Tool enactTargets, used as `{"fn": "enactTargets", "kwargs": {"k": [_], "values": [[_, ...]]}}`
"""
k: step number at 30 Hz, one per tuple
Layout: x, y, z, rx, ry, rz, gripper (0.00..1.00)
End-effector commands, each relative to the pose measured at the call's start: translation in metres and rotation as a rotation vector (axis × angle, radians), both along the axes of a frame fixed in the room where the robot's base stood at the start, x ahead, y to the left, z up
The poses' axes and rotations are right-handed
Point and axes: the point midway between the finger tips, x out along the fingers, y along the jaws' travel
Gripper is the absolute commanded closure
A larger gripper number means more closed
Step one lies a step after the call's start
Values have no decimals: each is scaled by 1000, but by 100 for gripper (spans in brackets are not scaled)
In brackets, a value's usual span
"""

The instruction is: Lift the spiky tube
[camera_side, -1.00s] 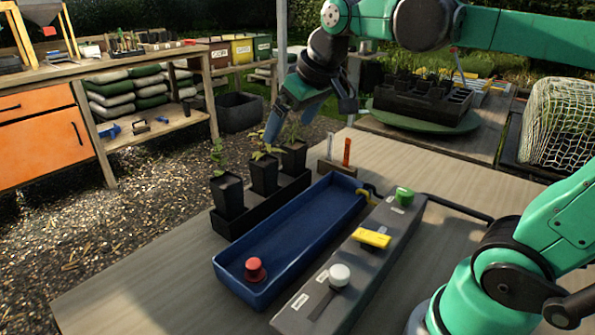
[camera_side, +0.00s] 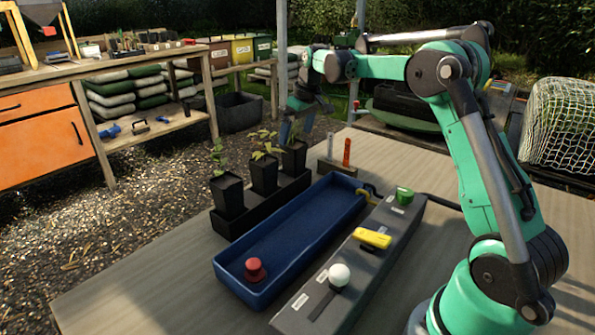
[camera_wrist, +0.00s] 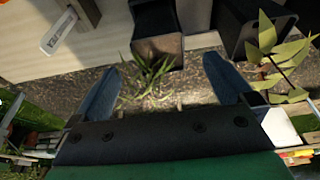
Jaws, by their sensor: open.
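The spiky tube is a square black pot with thin grassy leaves (camera_wrist: 157,30), upright at top centre in the wrist view. In the side view it is the farthest of three pots (camera_side: 294,160) in a black tray (camera_side: 240,222), its plant partly hidden by my gripper. My gripper (camera_side: 290,136) is open beside and above that pot. In the wrist view its two blue fingers (camera_wrist: 162,66) are spread to either side of the spiky leaves, and the pot lies beyond the fingertips. I see nothing held.
A broad-leafed pot (camera_wrist: 240,22) stands close on the right in the wrist view. Another pot (camera_side: 229,195) stands at the tray's near end. A blue trough (camera_side: 300,235) and a grey control panel (camera_side: 340,275) lie alongside.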

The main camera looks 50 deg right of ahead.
Motion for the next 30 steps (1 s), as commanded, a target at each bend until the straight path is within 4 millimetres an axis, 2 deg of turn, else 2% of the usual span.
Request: {"fn": "enactTargets", "kwargs": {"k": [16, 26, 29, 30], "values": [[13, 0, -64, 0, -1, 0, 0], [15, 1, -70, -1, -1, 0, 0], [15, 1, -70, -1, -1, 0, 26], [15, 1, -70, -1, -1, 0, 37]]}}
